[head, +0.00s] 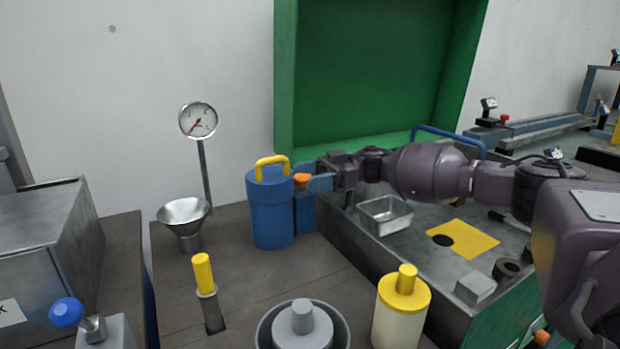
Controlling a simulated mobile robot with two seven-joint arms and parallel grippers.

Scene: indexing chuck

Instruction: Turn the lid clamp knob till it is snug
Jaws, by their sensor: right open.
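An orange knob (302,179), which looks like the lid clamp knob, sits at the right side of a blue canister (271,217) near its top. The canister has a lid with a yellow handle (272,161) and stands upright on the bench. My right gripper (309,177) reaches in from the right. The canister's far side is hidden. My left gripper is not in view.
A dial gauge (198,121) on a post and a metal funnel (184,213) stand left of the canister. In front are a yellow-handled lever (203,274), a grey round part (302,324) and a yellow-topped cream jar (401,307). A metal tray (385,215) lies below my right arm.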

